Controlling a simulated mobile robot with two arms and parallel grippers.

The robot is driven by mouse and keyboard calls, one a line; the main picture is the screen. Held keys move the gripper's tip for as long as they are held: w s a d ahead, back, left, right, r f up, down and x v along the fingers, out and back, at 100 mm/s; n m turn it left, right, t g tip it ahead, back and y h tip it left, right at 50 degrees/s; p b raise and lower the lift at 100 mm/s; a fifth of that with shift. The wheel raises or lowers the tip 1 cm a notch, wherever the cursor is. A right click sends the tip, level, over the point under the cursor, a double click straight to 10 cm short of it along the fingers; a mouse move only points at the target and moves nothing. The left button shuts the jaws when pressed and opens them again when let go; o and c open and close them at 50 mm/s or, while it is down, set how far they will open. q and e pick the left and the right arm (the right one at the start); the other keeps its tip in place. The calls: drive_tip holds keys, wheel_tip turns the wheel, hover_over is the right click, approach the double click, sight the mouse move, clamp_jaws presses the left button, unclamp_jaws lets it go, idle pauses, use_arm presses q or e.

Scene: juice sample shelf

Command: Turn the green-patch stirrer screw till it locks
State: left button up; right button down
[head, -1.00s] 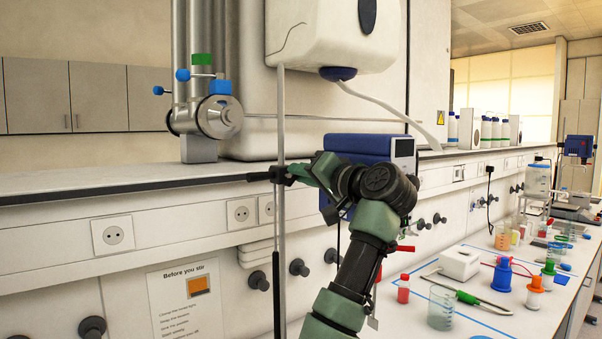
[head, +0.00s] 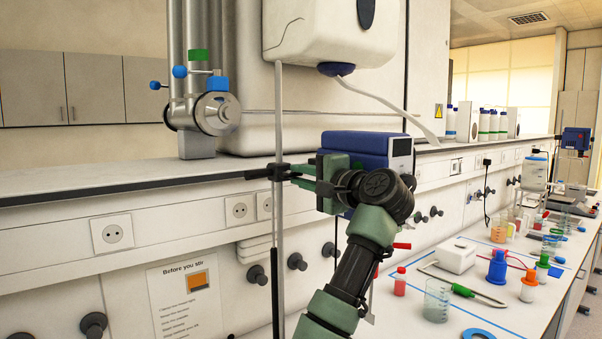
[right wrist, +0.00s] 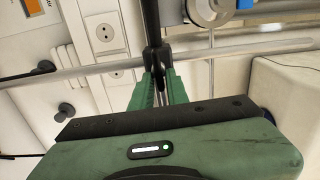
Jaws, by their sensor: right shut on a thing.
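A black clamp (head: 279,173) sits on a thin upright metal rod (head: 279,110), level with the shelf edge. My right gripper (head: 293,175), with green fingers, is shut on the black screw part of this clamp, on its right side. In the right wrist view, the gripper (right wrist: 159,78) closes on the dark clamp part (right wrist: 153,58) beside the rod (right wrist: 85,74). The fingers hide most of the screw; I see no green patch on it, nor whether it is locked. A blue-topped box with a small screen (head: 400,148) stands behind my gripper. My left gripper is not in view.
A green patch (head: 197,55) marks a metal pipe fitting with blue knobs at the back left. A white dispenser with a spout (head: 330,30) hangs above. Wall knobs (head: 297,261) stick out below the shelf.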

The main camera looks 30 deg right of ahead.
idle(0.4)
drive_tip(key=c, duration=1.4)
unclamp_jaws()
drive_tip(key=shift+w, duration=0.1)
drive_tip(key=s+b, duration=0.1)
drive_tip(key=s, duration=0.1)
drive_tip(key=s+b, duration=0.1)
drive_tip(key=s, duration=0.2)
drive_tip(key=s+d+b, duration=0.1)
drive_tip(key=s, duration=0.1)
drive_tip(key=shift+s, duration=0.4)
